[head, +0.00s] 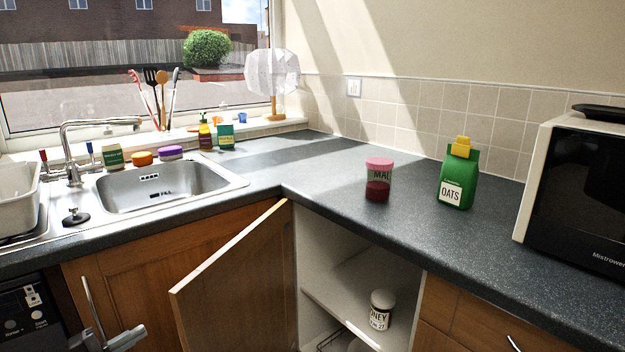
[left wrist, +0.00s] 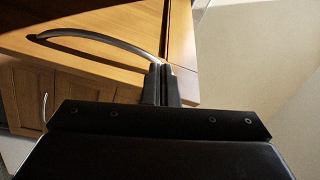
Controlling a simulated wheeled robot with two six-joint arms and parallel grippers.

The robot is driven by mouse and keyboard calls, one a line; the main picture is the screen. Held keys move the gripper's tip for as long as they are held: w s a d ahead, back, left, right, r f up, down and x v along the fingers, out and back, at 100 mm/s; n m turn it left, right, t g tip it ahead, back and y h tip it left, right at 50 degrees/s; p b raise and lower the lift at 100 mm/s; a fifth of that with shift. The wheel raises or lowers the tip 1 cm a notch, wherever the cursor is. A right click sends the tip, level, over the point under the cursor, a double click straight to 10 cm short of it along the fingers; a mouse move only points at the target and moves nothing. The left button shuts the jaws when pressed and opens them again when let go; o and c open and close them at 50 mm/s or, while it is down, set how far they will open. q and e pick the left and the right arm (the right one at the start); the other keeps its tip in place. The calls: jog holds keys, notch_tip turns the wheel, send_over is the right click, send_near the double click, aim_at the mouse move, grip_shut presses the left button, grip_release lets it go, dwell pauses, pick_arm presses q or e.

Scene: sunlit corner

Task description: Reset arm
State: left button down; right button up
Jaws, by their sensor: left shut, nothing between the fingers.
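My left gripper (head: 126,338) shows at the lower left of the head view, beside a curved metal handle (head: 93,308). In the left wrist view its fingers (left wrist: 160,78) are closed together with nothing between them. There the fingertips are close to one end of a curved handle (left wrist: 95,36) on a wooden front; whether they touch it I cannot tell. A wooden cupboard door (head: 240,285) stands open below the counter corner. My right gripper is not in view.
A honey jar (head: 380,310) stands on the open cupboard's shelf (head: 345,300). A pink-lidded jar (head: 378,182), a green oats pack (head: 457,180) and a microwave (head: 575,190) stand on the counter (head: 330,160). The sink (head: 165,190) is at left.

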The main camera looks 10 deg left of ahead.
pick_arm(q)
jog(key=s+d+f+n+g+y, duration=0.1)
jog(key=s+f+n+g+y, duration=0.1)
jog(key=s+f+n+y, duration=0.5)
jog(key=d+f+n+g+y, duration=0.15)
jog(key=f+n, duration=0.25)
jog(key=f, duration=0.7)
jog(key=s+d+f+n+g+y, duration=0.1)
jog(key=s+f+n+g+y, duration=0.1)
jog(key=s+f+n+y, duration=0.5)
jog(key=s+d+f+n+g+h, duration=0.45)
jog(key=s+d+f+g, duration=0.7)
jog(key=s+d, duration=0.55)
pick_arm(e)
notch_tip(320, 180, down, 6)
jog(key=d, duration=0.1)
pick_arm(q)
jog(key=s+a+f+m+t+p, duration=0.1)
jog(key=s+a+t+p, duration=0.1)
jog(key=s+p, duration=0.8)
jog(key=a+p, duration=0.1)
jog(key=p, duration=0.6)
jog(key=shift+a, duration=0.3)
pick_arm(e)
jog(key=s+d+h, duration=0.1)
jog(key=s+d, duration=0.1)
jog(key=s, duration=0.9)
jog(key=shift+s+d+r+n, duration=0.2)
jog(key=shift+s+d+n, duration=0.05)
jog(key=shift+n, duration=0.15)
